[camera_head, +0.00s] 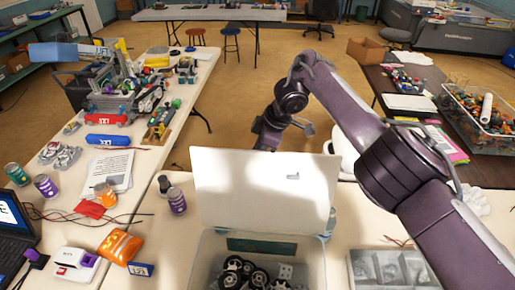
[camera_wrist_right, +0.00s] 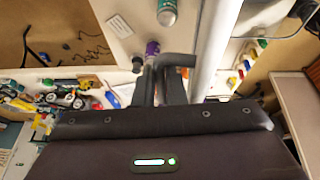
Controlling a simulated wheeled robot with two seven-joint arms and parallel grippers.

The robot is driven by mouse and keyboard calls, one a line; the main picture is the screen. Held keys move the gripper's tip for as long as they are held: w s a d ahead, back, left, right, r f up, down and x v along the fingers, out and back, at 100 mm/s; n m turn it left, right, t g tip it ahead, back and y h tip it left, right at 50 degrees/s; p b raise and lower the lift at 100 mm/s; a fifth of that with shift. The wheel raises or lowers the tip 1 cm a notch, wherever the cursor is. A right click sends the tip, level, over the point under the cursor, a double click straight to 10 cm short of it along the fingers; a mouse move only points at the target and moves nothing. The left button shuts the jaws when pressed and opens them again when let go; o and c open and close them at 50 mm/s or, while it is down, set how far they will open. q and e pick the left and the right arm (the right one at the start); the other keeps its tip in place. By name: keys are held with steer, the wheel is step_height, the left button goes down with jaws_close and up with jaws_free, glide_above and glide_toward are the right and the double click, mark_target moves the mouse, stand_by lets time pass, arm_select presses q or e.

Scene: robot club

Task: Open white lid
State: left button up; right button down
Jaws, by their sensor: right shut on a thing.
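The white lid (camera_head: 262,190) stands raised, nearly upright, at the back of a clear bin (camera_head: 205,262) in the head view. The bin is open towards me and holds black wheels and grey parts. My right arm reaches over from the right and comes down behind the lid, which hides much of the hand. In the right wrist view my right gripper (camera_wrist_right: 172,65) has its dark fingers close beside the pale edge of the lid (camera_wrist_right: 212,50), and it is shut on the lid. The exact contact is hard to see. My left gripper is not in view.
Left are an orange pouch (camera_head: 120,246), a purple can (camera_head: 176,200), papers (camera_head: 108,170) and a laptop (camera_head: 14,235). A robot model (camera_head: 120,95) stands further back. Open floor lies behind the table.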

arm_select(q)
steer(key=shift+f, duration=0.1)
arm_select(e)
steer(key=shift+w+d+f, duration=0.15)
steer(key=shift+d+f, duration=0.15)
steer(key=shift+f, duration=0.1)
steer(key=c, duration=1.9)
jaws_free()
steer(key=shift+o, duration=1.1)
steer(key=shift+w+a+f, duration=0.1)
steer(key=shift+w, duration=0.1)
steer(key=shift+o, duration=1)
steer(key=shift+w+a+f, duration=0.1)
steer(key=shift+w+f, duration=0.05)
steer(key=shift+w, duration=0.2)
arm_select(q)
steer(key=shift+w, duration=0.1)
arm_select(e)
steer(key=shift+r, duration=0.2)
steer(key=shift+r, duration=0.1)
